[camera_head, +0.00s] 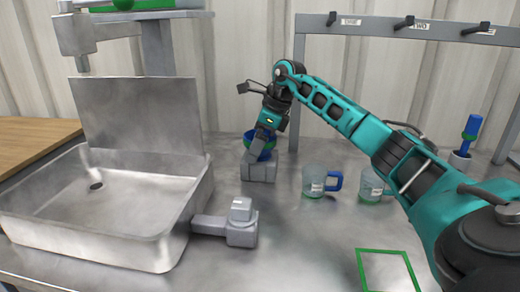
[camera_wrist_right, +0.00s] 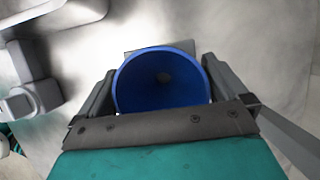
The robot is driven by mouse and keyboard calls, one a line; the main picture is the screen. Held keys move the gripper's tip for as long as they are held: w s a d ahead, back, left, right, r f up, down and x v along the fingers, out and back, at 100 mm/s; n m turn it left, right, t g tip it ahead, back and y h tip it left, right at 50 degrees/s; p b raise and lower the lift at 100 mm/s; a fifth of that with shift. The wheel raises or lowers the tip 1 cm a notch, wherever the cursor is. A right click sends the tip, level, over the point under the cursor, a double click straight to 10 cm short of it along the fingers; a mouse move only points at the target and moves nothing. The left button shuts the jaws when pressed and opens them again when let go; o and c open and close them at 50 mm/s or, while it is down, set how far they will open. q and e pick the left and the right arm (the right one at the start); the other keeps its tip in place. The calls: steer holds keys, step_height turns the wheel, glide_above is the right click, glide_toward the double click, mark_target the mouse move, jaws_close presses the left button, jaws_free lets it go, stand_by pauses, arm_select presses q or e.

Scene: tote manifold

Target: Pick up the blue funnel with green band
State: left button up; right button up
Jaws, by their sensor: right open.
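The blue funnel with a green band (camera_head: 251,151) sits at the top of a small grey block (camera_head: 258,173) in the middle of the counter in the head view, partly hidden by my right gripper. My right gripper (camera_head: 262,145) reaches down over it from above. In the right wrist view the blue funnel (camera_wrist_right: 160,78) shows its open mouth between the two fingers of my open right gripper (camera_wrist_right: 160,85). One finger is on each side of the funnel. Whether they touch it I cannot tell. My left gripper is not in view.
A metal basin (camera_head: 190,215) stands at left, with a grey fitting (camera_head: 242,228) beside it. Clear mugs, one with a blue handle (camera_head: 315,183) and one (camera_head: 370,186) beside my arm, stand right of the funnel. A green-edged square (camera_head: 388,252) marks the front right. A hook rack (camera_head: 390,25) rises behind.

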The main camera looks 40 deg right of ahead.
steer(key=c, duration=0.7)
steer(key=shift+c, duration=0.2)
